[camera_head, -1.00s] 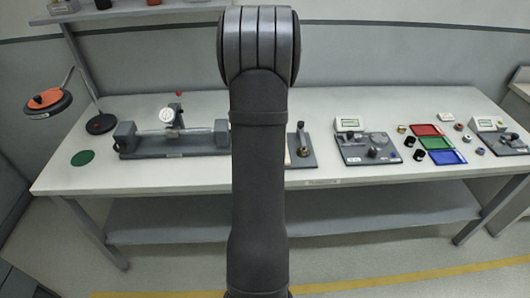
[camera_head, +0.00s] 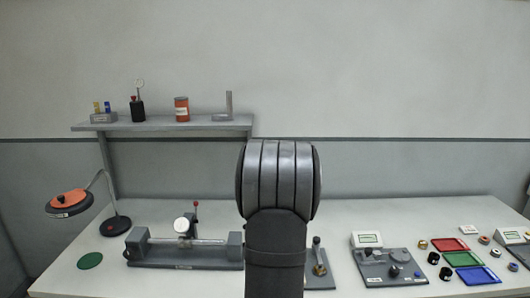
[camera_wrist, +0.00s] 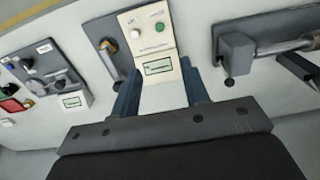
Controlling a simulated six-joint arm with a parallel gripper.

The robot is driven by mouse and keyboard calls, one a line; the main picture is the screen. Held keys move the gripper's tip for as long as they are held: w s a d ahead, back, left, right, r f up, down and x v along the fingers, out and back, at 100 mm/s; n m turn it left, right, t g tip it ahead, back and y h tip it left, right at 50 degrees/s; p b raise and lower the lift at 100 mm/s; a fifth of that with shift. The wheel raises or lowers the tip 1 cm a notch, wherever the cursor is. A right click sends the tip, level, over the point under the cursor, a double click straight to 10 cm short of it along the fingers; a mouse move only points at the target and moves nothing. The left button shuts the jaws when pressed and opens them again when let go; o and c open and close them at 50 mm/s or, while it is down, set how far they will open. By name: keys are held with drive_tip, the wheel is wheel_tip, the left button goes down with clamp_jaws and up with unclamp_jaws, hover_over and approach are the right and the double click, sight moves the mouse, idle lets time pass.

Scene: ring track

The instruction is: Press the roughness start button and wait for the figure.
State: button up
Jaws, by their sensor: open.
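In the wrist view a beige panel (camera_wrist: 150,42) carries a green button (camera_wrist: 159,27), a pale button (camera_wrist: 135,34) and a small display (camera_wrist: 157,68). Its lettering is too small to read, so I cannot tell which button is the roughness start. My gripper (camera_wrist: 160,72) is open, with its two blue fingers apart and nothing between them. The fingers point toward the panel, and the display shows between them. I cannot tell their height above it. In the head view my arm hides the panel and the gripper.
Beside the panel is a grey base with a lever (camera_wrist: 108,48), also in the head view (camera_head: 318,268). A gauge bench (camera_head: 185,253) is left of my arm. A knobbed device (camera_head: 388,268) and coloured trays (camera_head: 476,275) are right. A lamp (camera_head: 70,203) stands far left.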

clamp_jaws()
idle(1.3)
